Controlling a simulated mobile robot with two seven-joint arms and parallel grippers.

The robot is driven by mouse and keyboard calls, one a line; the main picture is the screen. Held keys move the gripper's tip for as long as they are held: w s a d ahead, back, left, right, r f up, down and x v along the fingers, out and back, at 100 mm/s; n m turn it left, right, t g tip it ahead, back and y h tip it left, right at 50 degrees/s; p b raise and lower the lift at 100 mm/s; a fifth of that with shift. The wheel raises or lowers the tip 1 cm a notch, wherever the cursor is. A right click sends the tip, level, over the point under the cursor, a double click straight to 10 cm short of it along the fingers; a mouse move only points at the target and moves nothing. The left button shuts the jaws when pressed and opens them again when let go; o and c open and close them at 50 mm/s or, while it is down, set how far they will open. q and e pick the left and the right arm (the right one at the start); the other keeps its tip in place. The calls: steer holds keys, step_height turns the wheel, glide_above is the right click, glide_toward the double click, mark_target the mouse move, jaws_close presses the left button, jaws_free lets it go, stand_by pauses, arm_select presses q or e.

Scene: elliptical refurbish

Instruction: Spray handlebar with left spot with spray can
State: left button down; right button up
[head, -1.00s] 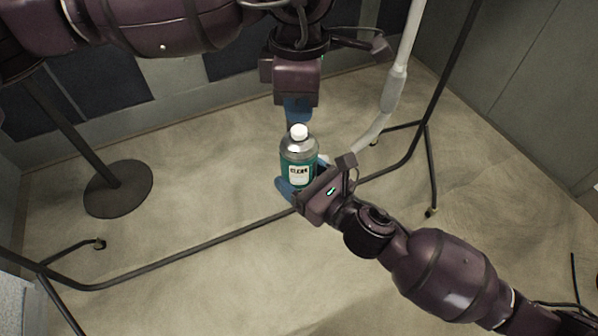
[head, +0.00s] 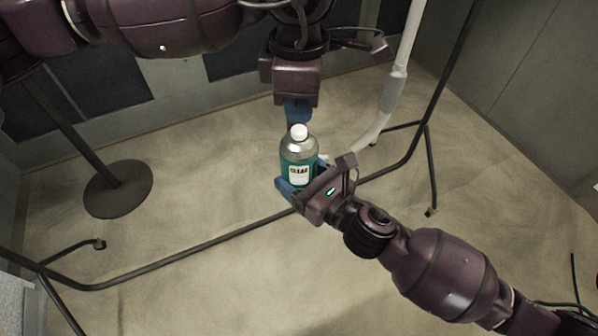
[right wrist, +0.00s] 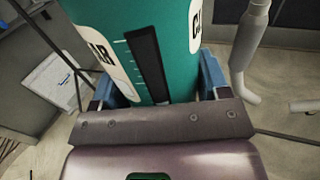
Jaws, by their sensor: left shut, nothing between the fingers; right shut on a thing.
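The spray can (head: 299,165) is a bottle with a green body, a clear shoulder, a white cap and a label reading "CLEAR". It stands nearly upright in my right gripper (head: 305,187), which is shut on it. In the right wrist view the can's green side (right wrist: 150,50) fills the space between the blue fingers (right wrist: 165,88). My left gripper (head: 298,112) is shut and empty, just above the cap. A pale tube with a collar and a curved lower end (head: 392,95), apparently the handlebar, hangs to the right of the can. I cannot make out a spot on it.
A black metal rack frame (head: 210,240) crosses the floor below and rises at the right. A dark round stand base (head: 118,188) is at the left. Grey walls (head: 520,90) close off the back and right. The pale floor cloth (head: 220,150) is otherwise mostly clear.

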arm_select(q)
steer(key=shift+f, duration=1.5)
steer(key=shift+r, duration=2.55)
steer(key=shift+r, duration=0.1)
step_height(320, 180, up, 12)
